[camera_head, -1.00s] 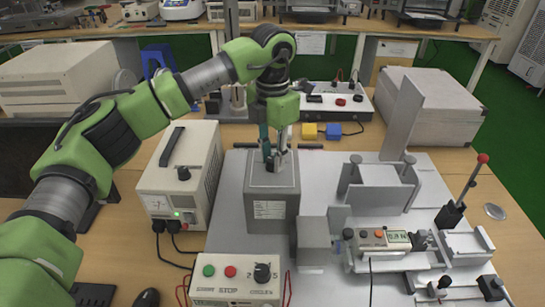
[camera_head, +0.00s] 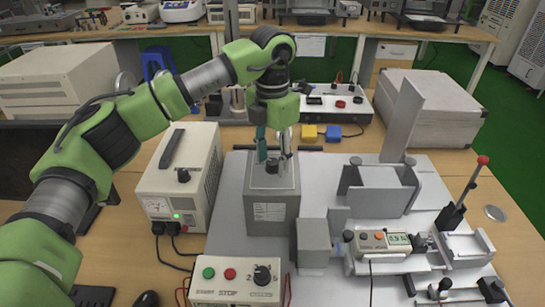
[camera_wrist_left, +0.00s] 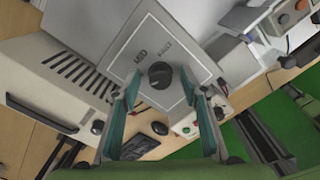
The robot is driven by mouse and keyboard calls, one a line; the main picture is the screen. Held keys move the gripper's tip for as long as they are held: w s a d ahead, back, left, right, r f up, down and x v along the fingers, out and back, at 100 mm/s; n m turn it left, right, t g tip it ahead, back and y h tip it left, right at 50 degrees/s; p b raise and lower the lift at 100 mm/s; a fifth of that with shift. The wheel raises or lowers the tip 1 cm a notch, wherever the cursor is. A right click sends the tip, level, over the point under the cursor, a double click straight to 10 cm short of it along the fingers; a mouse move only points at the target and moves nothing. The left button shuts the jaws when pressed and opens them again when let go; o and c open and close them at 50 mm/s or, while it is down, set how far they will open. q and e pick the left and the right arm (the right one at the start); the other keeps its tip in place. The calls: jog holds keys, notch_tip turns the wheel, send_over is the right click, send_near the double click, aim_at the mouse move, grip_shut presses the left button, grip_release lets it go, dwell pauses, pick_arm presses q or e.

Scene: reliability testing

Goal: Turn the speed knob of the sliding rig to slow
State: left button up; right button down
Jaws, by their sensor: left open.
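The sliding rig has a grey box (camera_head: 271,212) with a dark round knob (camera_head: 272,167) on its top face. My left gripper (camera_head: 274,158) points down over the box. Its teal-padded fingers are open on either side of the knob, and it also shows in the wrist view (camera_wrist_left: 166,98). Nothing is held between them. My right gripper is not in view.
A control box (camera_head: 236,290) with start and stop buttons and another black knob stands in front. A power supply (camera_head: 180,175) is to the left. The rig's metal plate (camera_head: 350,280) carries blocks, a small display unit and a red-tipped lever to the right.

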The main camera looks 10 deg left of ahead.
aim_at(273, 161)
pick_arm(q)
notch_tip(273, 161, up, 12)
dwell(0.5)
